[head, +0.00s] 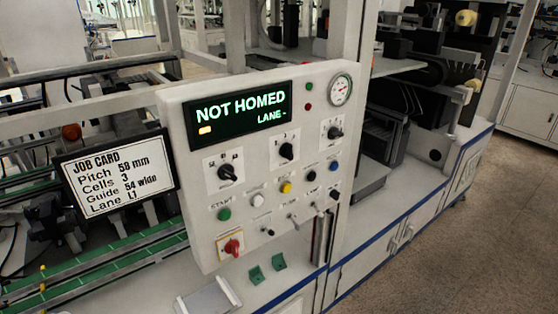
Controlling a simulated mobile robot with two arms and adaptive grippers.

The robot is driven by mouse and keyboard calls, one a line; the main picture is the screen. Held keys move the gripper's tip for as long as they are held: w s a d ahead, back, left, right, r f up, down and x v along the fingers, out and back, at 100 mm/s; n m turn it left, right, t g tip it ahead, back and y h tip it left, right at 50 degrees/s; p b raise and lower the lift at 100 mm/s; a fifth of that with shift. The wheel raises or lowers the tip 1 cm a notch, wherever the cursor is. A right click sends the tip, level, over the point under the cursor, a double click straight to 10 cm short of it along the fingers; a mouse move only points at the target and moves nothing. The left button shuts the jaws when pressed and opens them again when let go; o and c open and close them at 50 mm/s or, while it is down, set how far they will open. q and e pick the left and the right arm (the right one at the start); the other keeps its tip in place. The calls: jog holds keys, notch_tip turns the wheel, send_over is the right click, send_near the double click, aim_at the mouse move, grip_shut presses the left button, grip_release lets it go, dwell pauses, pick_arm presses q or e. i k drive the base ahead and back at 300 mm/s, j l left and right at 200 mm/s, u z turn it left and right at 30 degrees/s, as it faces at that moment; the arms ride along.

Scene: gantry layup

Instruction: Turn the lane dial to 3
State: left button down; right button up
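A white control panel (205,115) faces me with three black rotary dials: left dial (227,172), middle dial (287,151) and right dial (335,132). Each sits on a white label plate. The small markings are too blurred to tell surely which one is the lane dial or where it points; the middle plate seems to carry numerals. The display (238,110) reads "NOT HOMED" and "LANE -", with a small amber block at lower left. Neither gripper is in view.
A job card (115,172) left of the panel reads Pitch 50 mm, Cells 3, Guide 54 wide, Lane L1. Below the dials are coloured buttons, small toggles and a red rotary switch (232,246). A gauge (341,89) is at top right. Open floor (480,250) lies right.

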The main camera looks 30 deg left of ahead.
aim_at(334, 134)
jog(key=u, duration=0.4)
jog(key=i+l+u, duration=0.1)
jog(key=u, duration=0.3)
jog(key=l+u, duration=0.1)
jog(key=u, duration=0.3)
jog(key=l+u, duration=0.1)
jog(key=u, duration=0.3)
jog(key=l+u, duration=0.1)
jog(key=u, duration=0.3)
jog(key=l+u, duration=0.25)
jog(key=l, duration=0.2)
jog(key=l+u, duration=0.25)
jog(key=l, duration=0.2)
jog(key=k+l+u, duration=0.1)
jog(key=l+u, duration=0.15)
jog(key=l, duration=0.2)
jog(key=k+l+u, duration=0.25)
jog(key=l, duration=0.2)
jog(key=l+u, duration=0.25)
jog(key=l, duration=0.15)
jog(key=k+l+u, duration=0.25)
jog(key=l, duration=0.15)
